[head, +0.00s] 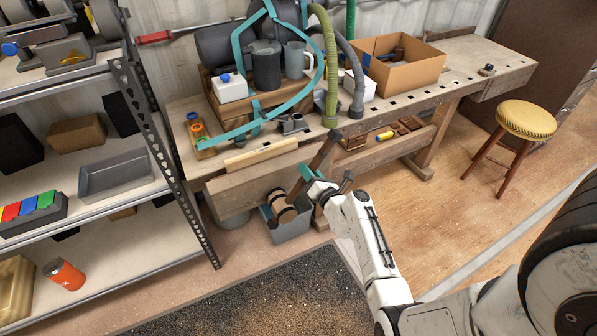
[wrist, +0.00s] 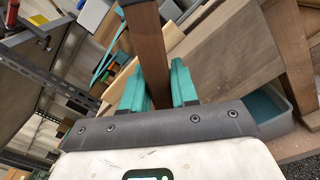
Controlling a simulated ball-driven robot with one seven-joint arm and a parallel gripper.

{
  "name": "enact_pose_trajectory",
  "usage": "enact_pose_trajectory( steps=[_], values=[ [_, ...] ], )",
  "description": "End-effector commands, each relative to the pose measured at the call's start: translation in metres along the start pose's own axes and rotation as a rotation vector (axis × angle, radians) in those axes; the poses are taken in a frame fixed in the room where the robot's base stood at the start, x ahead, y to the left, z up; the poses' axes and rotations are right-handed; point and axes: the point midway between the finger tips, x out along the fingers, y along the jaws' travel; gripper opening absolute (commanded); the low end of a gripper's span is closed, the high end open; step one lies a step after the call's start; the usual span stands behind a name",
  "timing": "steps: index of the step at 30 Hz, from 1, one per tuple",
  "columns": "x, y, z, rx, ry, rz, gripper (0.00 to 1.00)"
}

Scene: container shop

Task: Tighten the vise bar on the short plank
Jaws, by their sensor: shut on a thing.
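The vise bar (head: 325,150) is a dark brown wooden bar, tilted, in front of the workbench's front edge. My gripper (head: 311,178) is shut on it, and in the wrist view the brown bar (wrist: 149,50) runs between the teal fingers (wrist: 158,87). The short plank (head: 260,155) is a pale wooden piece along the bench's front edge, left of the bar. A wide wooden vise jaw (head: 240,190) lies just below the plank. How firmly the plank is clamped cannot be told. My fingers and wrist partly hide the lower bar.
A grey bin (head: 290,228) stands on the floor under the vise, with wooden pieces showing above it. The workbench (head: 420,95) carries a cardboard box (head: 400,70), jugs and hoses. A metal shelf (head: 100,195) stands close on the left. A yellow stool (head: 525,120) stands right, with open floor before it.

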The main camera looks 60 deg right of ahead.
Motion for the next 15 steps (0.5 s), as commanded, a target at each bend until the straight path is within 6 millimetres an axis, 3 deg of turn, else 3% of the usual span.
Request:
enact_pose_trajectory(
  steps=[1, 4, 15],
  values=[
    [-0.006, -0.012, -0.006, 0.035, 0.01, -0.011, 0.0],
    [-0.006, -0.023, -0.007, 0.097, 0.01, -0.012, 0.0],
    [-0.006, -0.042, -0.01, 0.218, 0.01, -0.011, 0.0]
  ],
)
